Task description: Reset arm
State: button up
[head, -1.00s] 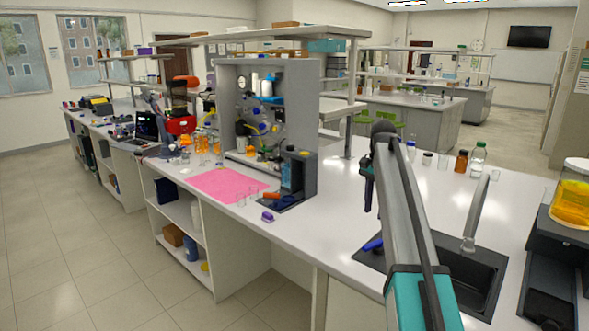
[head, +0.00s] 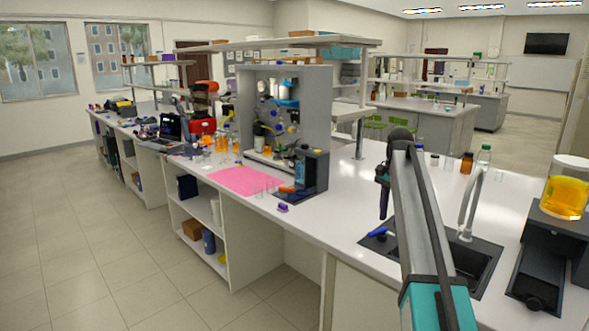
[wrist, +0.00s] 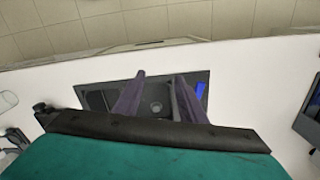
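My gripper (head: 383,203) hangs downward from my arm above the sink (head: 470,262), seen from the side in the head view. In the wrist view its two dark fingers (wrist: 158,78) are apart with nothing between them. The dark sink basin and its round drain (wrist: 156,107) show beyond the fingers. My arm stretches forward over the white bench in the head view.
A blue object (head: 378,232) lies at the sink's left edge. The faucet (head: 468,205) stands right of my arm. Bottles (head: 466,162) stand behind it. An orange-filled vessel (head: 566,190) is at right. A pink mat (head: 246,180) and the framed rig (head: 290,120) are left.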

jog(key=s+a+f+g, duration=0.2)
jog(key=f, duration=0.8)
jog(key=s+a+f+g, duration=0.1)
jog(key=s+a+f, duration=0.15)
jog(key=f, duration=0.85)
jog(key=s+a+f+n+g, duration=0.1)
jog(key=s+a+f, duration=0.1)
jog(key=s+f, duration=0.6)
jog(key=s+a+f+n+g, duration=0.15)
jog(key=s+f, duration=0.35)
jog(key=f, duration=0.7)
jog(key=s+a+f+n, duration=0.1)
jog(key=s+f+n, duration=0.2)
jog(key=s+f, duration=0.4)
jog(key=s+a+f+n, duration=0.2)
jog(key=s+f, duration=0.5)
jog(key=s, duration=1.1)
jog(key=s+a+f+n, duration=0.2)
jog(key=s+f+n, duration=0.2)
jog(key=s, duration=0.9)
jog(key=shift+f, duration=1.8)
